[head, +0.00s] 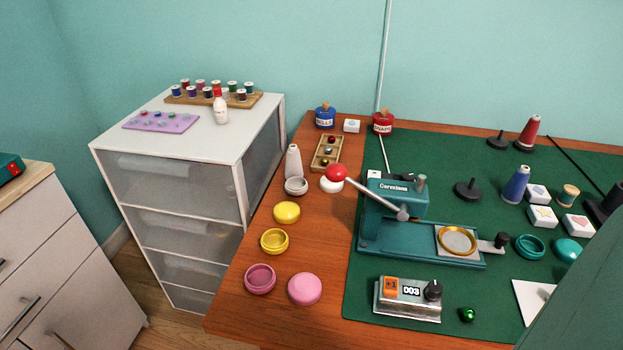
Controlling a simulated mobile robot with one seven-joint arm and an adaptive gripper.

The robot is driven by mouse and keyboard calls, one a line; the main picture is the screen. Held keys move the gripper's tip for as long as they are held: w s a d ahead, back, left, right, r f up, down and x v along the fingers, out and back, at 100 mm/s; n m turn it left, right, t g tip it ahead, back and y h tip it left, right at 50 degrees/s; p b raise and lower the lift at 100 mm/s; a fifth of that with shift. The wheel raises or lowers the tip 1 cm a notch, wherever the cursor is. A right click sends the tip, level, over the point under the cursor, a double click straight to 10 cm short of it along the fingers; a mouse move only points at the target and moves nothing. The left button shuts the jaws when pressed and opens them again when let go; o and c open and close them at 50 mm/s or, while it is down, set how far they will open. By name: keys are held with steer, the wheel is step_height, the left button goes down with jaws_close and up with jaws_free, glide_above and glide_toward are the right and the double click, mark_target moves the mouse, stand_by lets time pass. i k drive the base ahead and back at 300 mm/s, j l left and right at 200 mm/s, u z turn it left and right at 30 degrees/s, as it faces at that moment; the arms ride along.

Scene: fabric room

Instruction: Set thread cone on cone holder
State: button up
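A blue thread cone (516,185) stands at the right of the green mat; no holder shows under it. A red thread cone (532,132) stands farther back on a black base. A whitish cone (293,160) stands on the wooden table's left side. One bare black cone holder (467,191), a disc with a short peg, is left of the blue cone. Another bare holder (500,141) is left of the red cone. My gripper is not in view, so its state does not show.
A teal press (400,205) with a red-knobbed lever stands mid-mat. A counter box (409,298) is in front. Small white boxes (541,216) lie near the blue cone. A large green shape (590,300) blocks the lower right. Mat space between the bare holders is clear.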

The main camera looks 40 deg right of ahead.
mark_target(470, 189)
steer(key=k+z, duration=0.25)
steer(key=k+l+z, duration=0.3)
steer(key=k, duration=0.15)
steer(key=j+z, duration=0.15)
steer(key=z, duration=0.25)
steer(key=j+z, duration=0.15)
steer(key=z, duration=0.25)
steer(key=j+z, duration=0.2)
steer(key=z, duration=0.15)
steer(key=j, duration=0.8)
steer(key=i+j, duration=0.15)
steer(key=j, duration=1.45)
steer(key=i+j, duration=0.15)
steer(key=j, duration=0.65)
